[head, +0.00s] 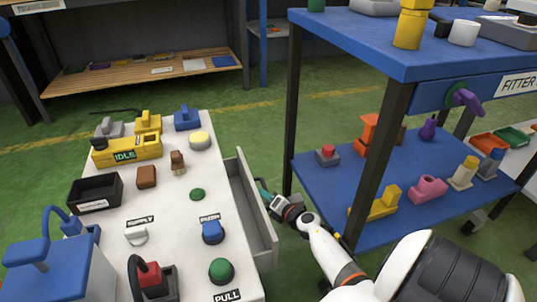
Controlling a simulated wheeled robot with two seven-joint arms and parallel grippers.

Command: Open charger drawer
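A long grey drawer (262,227) stands out from the right side of the white-topped bench (180,215). Its narrow inside shows from above, and I see nothing in it. My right gripper (267,193) is at the outer face of the drawer front, near its middle. Its fingertips are small and partly hidden by the drawer front, so I cannot tell whether they are shut on a handle. The handle itself is not clear. My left gripper is not in view.
A blue two-level cart (420,185) labelled FITTER stands close to the right of my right arm. The bench top carries a yellow IDLE unit (126,149), a black bin (95,192), a blue button (213,232) and a green button (222,270). Green floor shows between bench and cart.

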